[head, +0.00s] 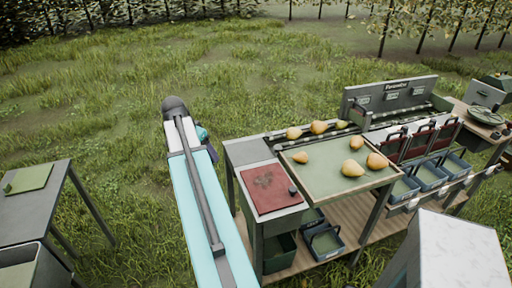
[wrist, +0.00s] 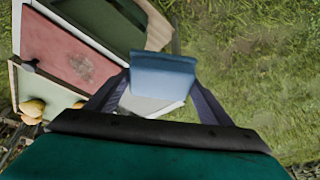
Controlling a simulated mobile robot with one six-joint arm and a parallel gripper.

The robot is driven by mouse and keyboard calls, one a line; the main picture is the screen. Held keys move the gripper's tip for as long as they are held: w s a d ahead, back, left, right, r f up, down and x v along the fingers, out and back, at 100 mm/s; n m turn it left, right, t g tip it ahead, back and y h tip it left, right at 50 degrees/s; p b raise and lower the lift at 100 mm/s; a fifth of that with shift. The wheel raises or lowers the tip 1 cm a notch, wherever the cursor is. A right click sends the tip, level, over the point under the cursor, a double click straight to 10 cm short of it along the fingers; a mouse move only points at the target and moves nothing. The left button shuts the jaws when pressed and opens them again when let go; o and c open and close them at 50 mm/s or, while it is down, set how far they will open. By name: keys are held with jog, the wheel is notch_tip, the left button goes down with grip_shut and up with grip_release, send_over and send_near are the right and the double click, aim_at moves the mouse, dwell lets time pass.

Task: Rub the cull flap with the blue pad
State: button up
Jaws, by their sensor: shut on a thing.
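The blue pad (wrist: 163,78) is held between the two dark fingers of my gripper (wrist: 157,88) in the wrist view. The cull flap appears to be the red panel (wrist: 62,46) on a grey stand, left of the pad and apart from it in that view. In the head view the red flap (head: 272,199) lies nearly flat with a dark smudge on it and a dark knob at its right edge. My gripper and the pad are mostly hidden behind my arm in the head view, left of the flap.
A green-topped tray (head: 325,165) with several pears stands right of the flap. Blue bins (head: 429,176) and a grey sorting unit are farther right. A grey table (head: 50,205) with a green mat stands at left. Grass is open beyond the bench.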

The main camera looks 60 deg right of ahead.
jog(key=s+d+m+g, duration=0.1)
jog(key=s+d+m, duration=0.2)
jog(key=s+d, duration=0.2)
jog(key=s+d+f+m+g+y+p, duration=0.1)
jog(key=s+d+m, duration=0.3)
jog(key=s, duration=0.8)
jog(key=shift+d, duration=1.25)
jog(key=shift+f, duration=0.15)
